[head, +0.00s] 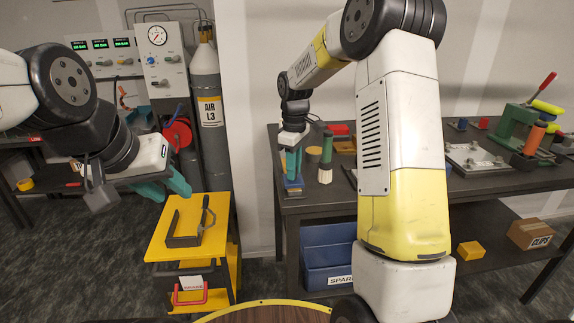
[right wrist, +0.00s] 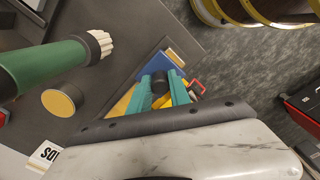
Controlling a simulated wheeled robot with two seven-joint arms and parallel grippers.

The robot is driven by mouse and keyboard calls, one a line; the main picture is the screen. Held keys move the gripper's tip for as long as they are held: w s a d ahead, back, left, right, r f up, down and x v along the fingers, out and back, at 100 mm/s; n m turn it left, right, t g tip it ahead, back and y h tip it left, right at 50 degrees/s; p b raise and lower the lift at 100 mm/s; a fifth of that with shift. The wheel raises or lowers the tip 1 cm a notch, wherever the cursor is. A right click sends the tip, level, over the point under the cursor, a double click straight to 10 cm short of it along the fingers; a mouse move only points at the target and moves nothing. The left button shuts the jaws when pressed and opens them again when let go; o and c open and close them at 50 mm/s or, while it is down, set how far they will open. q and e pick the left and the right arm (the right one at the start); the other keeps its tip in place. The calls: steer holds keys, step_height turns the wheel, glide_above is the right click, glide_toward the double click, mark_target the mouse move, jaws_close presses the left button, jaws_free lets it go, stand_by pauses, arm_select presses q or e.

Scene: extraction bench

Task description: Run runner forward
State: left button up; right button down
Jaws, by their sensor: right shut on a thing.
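My right gripper (head: 291,160) is at the near left corner of the dark bench. In the right wrist view its teal fingers (right wrist: 165,89) are shut on a dark round knob (right wrist: 160,84). A blue block (right wrist: 152,66) with a yellow strip lies right by the fingers; it also shows below them in the head view (head: 293,186). I cannot tell for sure which of these parts is the runner, and the fingers hide some of it. My left gripper (head: 165,188) has its teal fingers apart and empty, in the air beside the yellow cart.
The yellow cart (head: 220,235) carries a dark clamp-like tool. A grey air cylinder (head: 208,125) stands behind it. A blue bin (head: 325,262) is under the bench (head: 310,202).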

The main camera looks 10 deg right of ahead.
steer(key=shift+s, duration=0.2)
steer(key=c, duration=1.2)
jaws_free()
step_height(320, 180, up, 7)
steer(key=shift+f, duration=0.1)
steer(key=shift+r, duration=0.55)
